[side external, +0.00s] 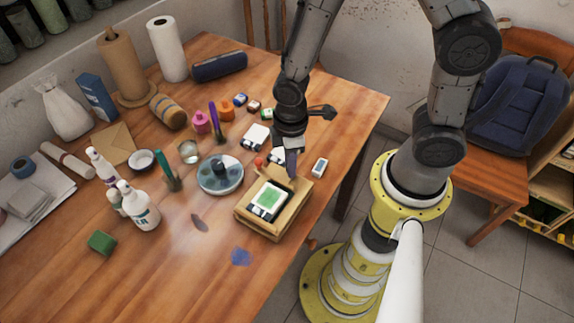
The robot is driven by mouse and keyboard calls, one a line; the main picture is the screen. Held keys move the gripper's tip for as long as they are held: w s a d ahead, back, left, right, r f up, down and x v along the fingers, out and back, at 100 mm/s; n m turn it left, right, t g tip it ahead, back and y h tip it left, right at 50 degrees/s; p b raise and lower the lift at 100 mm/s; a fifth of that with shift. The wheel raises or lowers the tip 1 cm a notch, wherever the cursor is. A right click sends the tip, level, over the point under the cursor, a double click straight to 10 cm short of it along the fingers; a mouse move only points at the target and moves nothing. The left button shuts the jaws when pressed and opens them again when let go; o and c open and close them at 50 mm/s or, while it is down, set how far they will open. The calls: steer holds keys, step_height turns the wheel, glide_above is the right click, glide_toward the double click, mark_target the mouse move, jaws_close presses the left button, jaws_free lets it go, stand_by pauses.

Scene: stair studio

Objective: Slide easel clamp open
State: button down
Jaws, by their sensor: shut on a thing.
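A small wooden box easel (240,216) sits near the table's right edge, with a small framed green picture (271,198) lying on it. My gripper (290,160) points down at the back edge of the easel. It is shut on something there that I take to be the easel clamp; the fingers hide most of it. A small red ball-shaped knob (258,161) shows just left of the fingers. Whether the clamp is apart from the picture is too small to tell.
A glass (188,151), a bowl (141,160), bottles (143,213) and paint pots (201,123) crowd further left. Small white boxes (255,137) lie behind my gripper. The table's front (170,285) is mostly clear.

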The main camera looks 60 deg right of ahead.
steer(key=shift+d, duration=0.25)
steer(key=c, duration=0.8)
jaws_free()
steer(key=shift+o, duration=0.2)
step_height(320, 180, up, 14)
steer(key=shift+f, duration=0.1)
